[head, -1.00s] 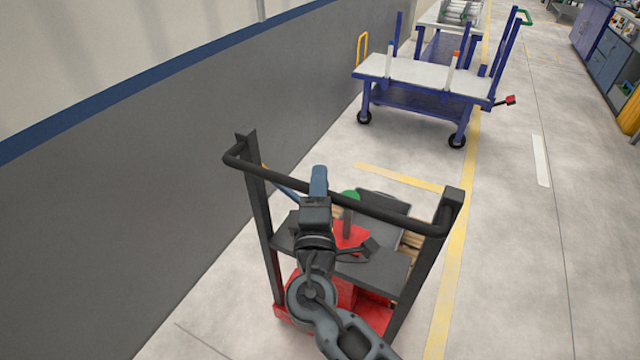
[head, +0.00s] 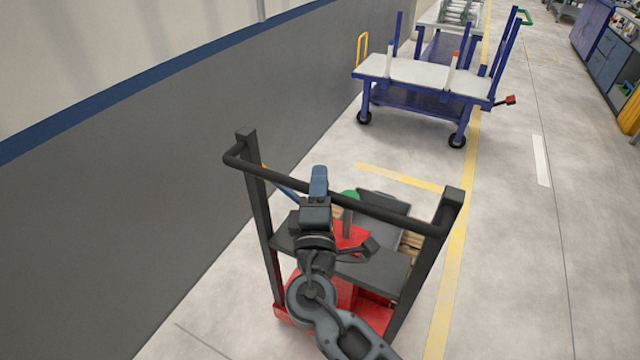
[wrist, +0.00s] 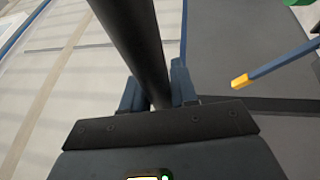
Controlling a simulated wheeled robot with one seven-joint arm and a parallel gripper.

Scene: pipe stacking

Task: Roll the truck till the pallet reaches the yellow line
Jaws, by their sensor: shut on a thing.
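The truck is red and low, with a tall black push frame and a black handle bar (head: 390,214) across its top. It stands on the floor beside the wall. My gripper (head: 318,180) is shut around the handle bar, which also shows between its fingers in the wrist view (wrist: 135,40). Part of a wooden pallet (head: 414,240) shows on the truck's far side, mostly hidden by the frame and a dark load. The short yellow line (head: 400,177) crosses the floor just beyond the truck. The pallet's far edge is hidden, so its exact gap to the line cannot be told.
A grey wall (head: 120,220) runs close along the left. A blue cart with a pale top (head: 420,75) stands beyond the yellow line. A long yellow line (head: 455,250) runs along the right of the truck. The floor (head: 520,240) to its right is clear.

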